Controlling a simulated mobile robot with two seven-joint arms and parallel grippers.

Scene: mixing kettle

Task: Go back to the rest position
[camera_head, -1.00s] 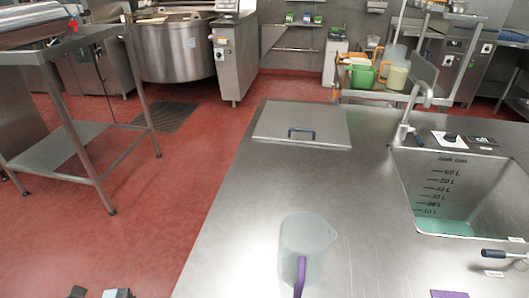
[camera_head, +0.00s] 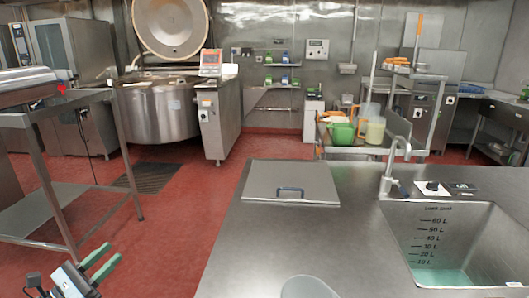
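My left gripper (camera_head: 109,256) is at the bottom left in the head view, over the red floor and left of the steel counter. Its two green fingers are spread apart, and I see nothing between them. My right gripper is out of view. A translucent jug (camera_head: 308,288) stands on the counter at the bottom edge. Only its top shows, and its handle is outside the picture. The large mixing kettle (camera_head: 160,112) stands at the back left with its round lid (camera_head: 170,28) raised.
The steel counter (camera_head: 270,235) fills the front right, with a closed hatch (camera_head: 291,182) and a sink (camera_head: 396,215) holding greenish liquid. A steel table (camera_head: 40,205) stands at left. A cart (camera_head: 345,152) with containers is behind the counter. Red floor is open between table and counter.

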